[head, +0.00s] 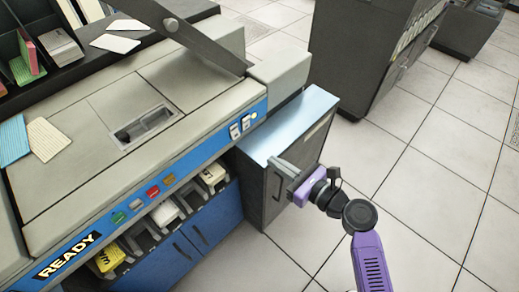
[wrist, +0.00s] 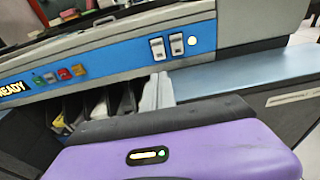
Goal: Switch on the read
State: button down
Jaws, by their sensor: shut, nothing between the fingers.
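The card machine's blue front panel (head: 190,165) carries two white rocker switches, a left one (head: 234,131) and a right one (head: 246,123), with a small pale lit lamp (head: 254,115) to their right. In the wrist view the left switch (wrist: 157,48) and right switch (wrist: 177,44) are clear of my gripper, with the lamp (wrist: 192,40) beside them. I cannot read which switch is the read one. My purple gripper (head: 281,166) is shut and empty, right of and apart from the switches, by the low cabinet's blue top.
The low dark cabinet (head: 293,130) stands right of the machine. Green, white, red and orange buttons (head: 153,192) and a lit READY sign (head: 67,257) lie left along the panel, above card pockets (head: 165,213). A grey arm-like bar (head: 205,42) crosses the machine top. Tiled floor at right is free.

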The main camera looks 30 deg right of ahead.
aim_at(237, 137)
jog(key=x, duration=1.3)
jog(key=shift+w+a, duration=0.1)
jog(key=shift+a, duration=0.05)
jog(key=shift+f+b, duration=0.15)
jog(key=shift+b, duration=0.15)
